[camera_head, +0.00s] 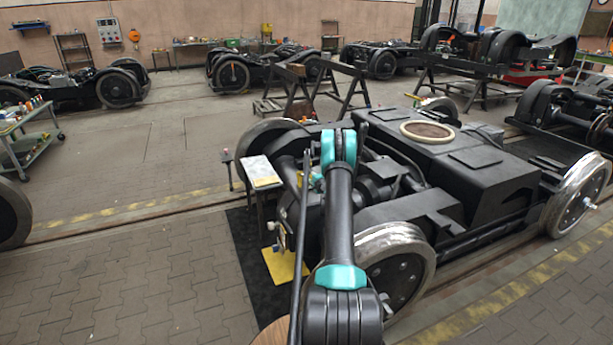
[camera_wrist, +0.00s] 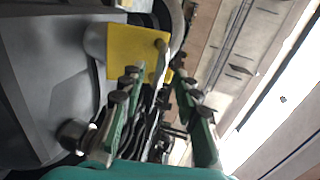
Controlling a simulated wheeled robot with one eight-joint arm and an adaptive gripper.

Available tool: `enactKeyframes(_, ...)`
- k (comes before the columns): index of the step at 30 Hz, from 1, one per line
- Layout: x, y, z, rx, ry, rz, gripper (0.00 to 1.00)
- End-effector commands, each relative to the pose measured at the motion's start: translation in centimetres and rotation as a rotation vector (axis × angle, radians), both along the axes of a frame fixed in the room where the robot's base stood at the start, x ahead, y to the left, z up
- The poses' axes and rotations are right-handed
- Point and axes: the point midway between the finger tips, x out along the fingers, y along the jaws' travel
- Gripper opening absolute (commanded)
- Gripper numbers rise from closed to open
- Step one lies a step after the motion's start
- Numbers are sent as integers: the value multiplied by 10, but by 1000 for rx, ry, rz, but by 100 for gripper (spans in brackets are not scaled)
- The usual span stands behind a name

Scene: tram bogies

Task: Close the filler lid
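I cannot make out the filler lid for certain in either view. The dark bogie (camera_head: 450,165) stands in front of me in the head view, and my arm covers part of its near end. In the wrist view my gripper (camera_wrist: 160,86) is open, with its two green fingers apart and nothing held between them. A yellow flat piece (camera_wrist: 130,48) lies beyond the fingers, with a pale rod with a rounded end (camera_wrist: 161,56) beside it. I cannot tell whether either belongs to the filler. In the head view my gripper is hidden behind my arm.
A small stand with papers (camera_head: 259,173) is left of my arm. A large wheel (camera_head: 398,270) is close on the right. Trestles (camera_head: 318,88) stand behind. The paved floor at left (camera_head: 130,285) is clear.

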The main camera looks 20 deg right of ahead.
Motion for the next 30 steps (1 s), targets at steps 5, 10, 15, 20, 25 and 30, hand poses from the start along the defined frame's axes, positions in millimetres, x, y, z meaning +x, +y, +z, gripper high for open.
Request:
enactKeyframes(5,23,0,-5,0,0,0,32)
enactKeyframes(10,33,1,-7,-1,0,0,32)
enactKeyframes(15,34,1,-7,0,0,0,32)
enactKeyframes(20,34,1,-7,0,0,0,27)
enactKeyframes(25,34,1,-7,0,0,0,5)
enactKeyframes(30,34,1,-7,0,0,0,0)
